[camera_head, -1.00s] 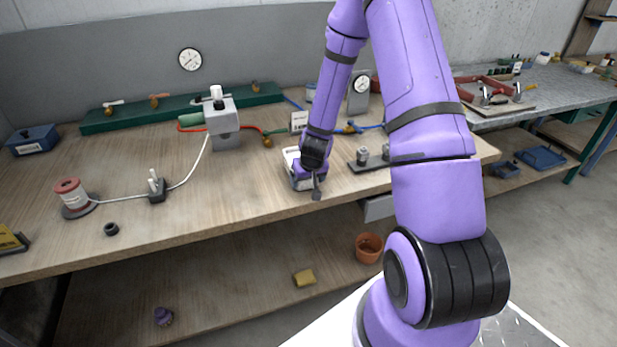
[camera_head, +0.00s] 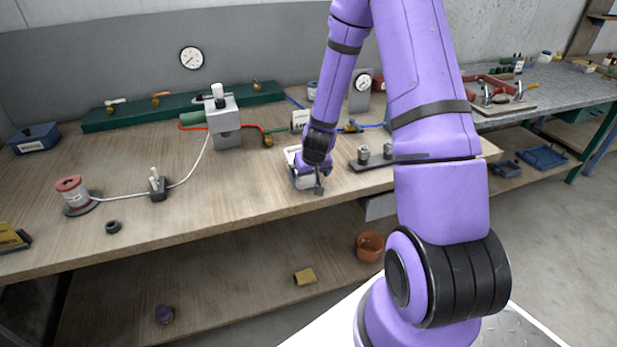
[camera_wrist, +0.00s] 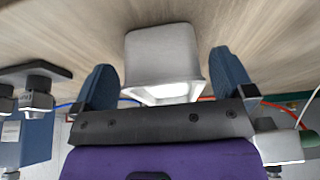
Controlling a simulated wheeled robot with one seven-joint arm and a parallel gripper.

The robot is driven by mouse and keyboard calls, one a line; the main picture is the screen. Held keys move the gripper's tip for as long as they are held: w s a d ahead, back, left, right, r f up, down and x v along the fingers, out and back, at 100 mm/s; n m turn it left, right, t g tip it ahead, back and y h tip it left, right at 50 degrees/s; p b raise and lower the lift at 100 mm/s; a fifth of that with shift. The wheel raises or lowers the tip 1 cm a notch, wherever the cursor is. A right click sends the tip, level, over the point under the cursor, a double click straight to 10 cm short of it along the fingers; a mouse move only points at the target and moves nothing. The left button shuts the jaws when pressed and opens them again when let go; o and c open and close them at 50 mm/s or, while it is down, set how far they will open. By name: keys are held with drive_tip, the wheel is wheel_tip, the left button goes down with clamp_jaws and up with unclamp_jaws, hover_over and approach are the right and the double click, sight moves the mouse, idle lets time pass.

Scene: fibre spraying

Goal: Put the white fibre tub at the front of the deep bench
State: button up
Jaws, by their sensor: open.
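The white fibre tub (camera_head: 291,157) stands on the wooden bench near its front edge, partly hidden behind my gripper in the head view. In the wrist view the tub (camera_wrist: 165,58) sits between the two blue fingers of my gripper (camera_wrist: 165,85). My gripper (camera_head: 308,180) is low over the bench at the tub. The deep bench (camera_head: 240,190) is taken to be this wooden one; its front edge runs just below the tub.
A dark plate with metal fittings (camera_head: 372,160) lies right of the tub. A grey block device (camera_head: 226,125) stands behind left, with hoses. A spool (camera_head: 74,192) and a black ring (camera_head: 113,227) lie at left. The bench between ring and tub is clear.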

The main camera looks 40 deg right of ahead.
drive_tip(key=s+a+r+n+y, duration=0.1)
drive_tip(key=s+a+r, duration=0.25)
drive_tip(key=r, duration=0.55)
drive_tip(key=s+a+r+t, duration=0.1)
drive_tip(key=s+a+r, duration=0.25)
drive_tip(key=r, duration=0.55)
drive_tip(key=s+a+r+n+y, duration=0.1)
drive_tip(key=s+a+r, duration=0.25)
drive_tip(key=r, duration=0.55)
drive_tip(key=s+a+r, duration=0.1)
drive_tip(key=s+r, duration=0.4)
drive_tip(key=s, duration=0.3)
drive_tip(key=s+a+r+n, duration=0.1)
drive_tip(key=s+a+r, duration=0.1)
drive_tip(key=s+r, duration=0.3)
drive_tip(key=s, duration=0.4)
drive_tip(key=shift+r+h, duration=0.3)
drive_tip(key=shift+h, duration=0.1)
drive_tip(key=shift+a, duration=0.1)
